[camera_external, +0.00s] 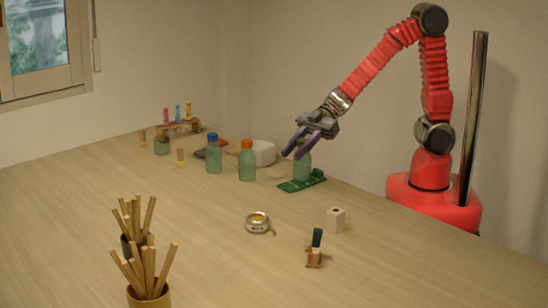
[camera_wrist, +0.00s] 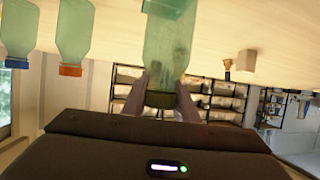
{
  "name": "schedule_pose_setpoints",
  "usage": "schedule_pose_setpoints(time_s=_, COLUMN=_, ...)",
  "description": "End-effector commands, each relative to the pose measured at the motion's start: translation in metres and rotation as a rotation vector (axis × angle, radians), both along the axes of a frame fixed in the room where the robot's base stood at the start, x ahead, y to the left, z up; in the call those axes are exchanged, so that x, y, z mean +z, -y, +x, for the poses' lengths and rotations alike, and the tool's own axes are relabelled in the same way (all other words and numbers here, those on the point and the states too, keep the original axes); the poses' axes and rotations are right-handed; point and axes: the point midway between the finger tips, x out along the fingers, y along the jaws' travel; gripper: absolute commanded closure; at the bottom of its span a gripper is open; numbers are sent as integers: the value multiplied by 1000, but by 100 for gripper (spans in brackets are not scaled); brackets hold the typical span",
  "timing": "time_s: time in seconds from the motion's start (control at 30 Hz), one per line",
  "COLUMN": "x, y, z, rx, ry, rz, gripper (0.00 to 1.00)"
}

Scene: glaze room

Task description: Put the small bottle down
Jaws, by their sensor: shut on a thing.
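The small bottle (camera_external: 302,168) is pale green and see-through, and it is upright over the green stand (camera_external: 319,178). Its base appears to meet the stand, but I cannot tell whether its weight rests there. My gripper (camera_external: 296,149) reaches down from the upper right and is shut around the bottle's top. The wrist view is upside down. In it, my gripper (camera_wrist: 161,92) has a finger on each side of the bottle's dark cap and neck, and the bottle (camera_wrist: 168,45) extends up to the green stand (camera_wrist: 168,6).
A blue-capped bottle (camera_external: 213,157) and an orange-capped bottle (camera_external: 246,164) stand to the left. A white container (camera_external: 264,153) is behind. A round tin (camera_external: 257,222), a white block (camera_external: 336,219) and a small brown holder (camera_external: 314,257) are in front. Cups of sticks (camera_external: 150,290) stand at front left.

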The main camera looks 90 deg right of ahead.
Motion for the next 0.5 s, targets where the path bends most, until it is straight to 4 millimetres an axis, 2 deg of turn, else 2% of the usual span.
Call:
schedule_pose_setpoints(time_s=0.1, x=-7, y=0, z=0, rx=-1, ry=0, rz=0, gripper=100)
schedule_pose_setpoints(time_s=0.47, x=-9, y=0, z=0, rx=-1, ry=0, rz=0, gripper=100)
schedule_pose_setpoints(time_s=0.5, x=-9, y=0, z=0, rx=-1, ry=0, rz=0, gripper=72)
